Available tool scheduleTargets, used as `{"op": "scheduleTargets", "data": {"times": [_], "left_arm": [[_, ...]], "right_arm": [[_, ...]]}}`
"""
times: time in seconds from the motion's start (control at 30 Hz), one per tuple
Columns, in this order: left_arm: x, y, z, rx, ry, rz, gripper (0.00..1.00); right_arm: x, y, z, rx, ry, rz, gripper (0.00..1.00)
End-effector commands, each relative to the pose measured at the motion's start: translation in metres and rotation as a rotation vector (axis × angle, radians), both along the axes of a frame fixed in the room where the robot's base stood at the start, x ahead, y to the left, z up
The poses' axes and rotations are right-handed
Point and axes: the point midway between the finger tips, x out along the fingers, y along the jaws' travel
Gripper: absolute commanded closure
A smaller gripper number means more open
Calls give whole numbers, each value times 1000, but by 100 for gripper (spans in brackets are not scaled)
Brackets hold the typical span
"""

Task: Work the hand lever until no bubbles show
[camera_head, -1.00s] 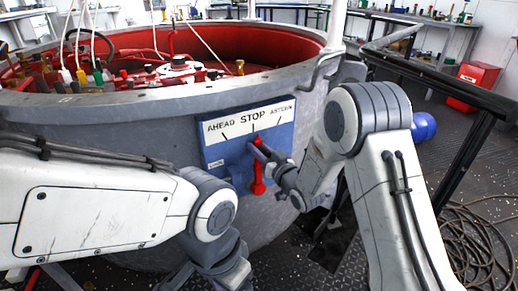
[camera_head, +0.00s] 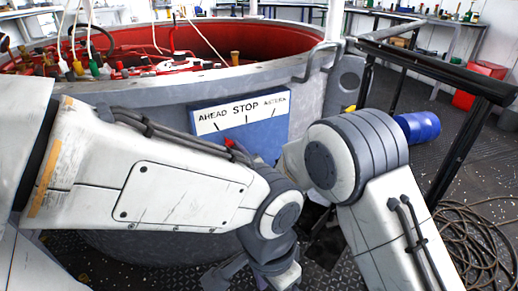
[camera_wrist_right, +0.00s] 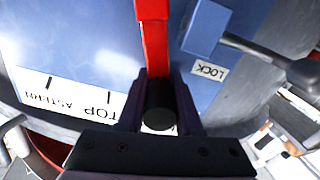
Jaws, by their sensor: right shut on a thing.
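The hand lever is red with a dark round knob. In the head view only a small red part of the lever (camera_head: 229,142) shows under the AHEAD side of the blue panel (camera_head: 270,134); the arms hide the rest. In the right wrist view the red lever (camera_wrist_right: 153,45) runs to its knob, between the two fingers. My right gripper (camera_head: 236,152) is shut on this lever end, also seen in the right wrist view (camera_wrist_right: 160,112). My left gripper (camera_head: 215,278) hangs low at the bottom edge, away from the lever, its fingers cut off or unclear. I can make out no bubbles.
A blue LOCK block (camera_wrist_right: 205,25) with a grey rod sits beside the lever. The large round grey tank (camera_head: 150,101) carries the panel. A black railing (camera_head: 440,65), a blue cylinder (camera_head: 418,126) and coiled hose (camera_head: 470,240) are at the right.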

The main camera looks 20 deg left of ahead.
Motion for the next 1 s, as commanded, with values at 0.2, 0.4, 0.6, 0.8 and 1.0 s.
{"op": "scheduleTargets", "data": {"times": [0.2,0.4,0.6,0.8,1.0], "left_arm": [[0,0,0,0,0,0,26],[0,0,0,0,0,0,26],[0,0,0,0,0,0,26],[0,0,3,0,0,0,26],[0,0,13,0,0,0,26]], "right_arm": [[-6,6,-4,-7,9,16,100],[-5,5,-4,-7,8,13,37],[-4,3,-2,-4,6,9,37],[-9,-3,-1,-5,6,7,37],[-33,-26,0,-6,9,7,37]]}}
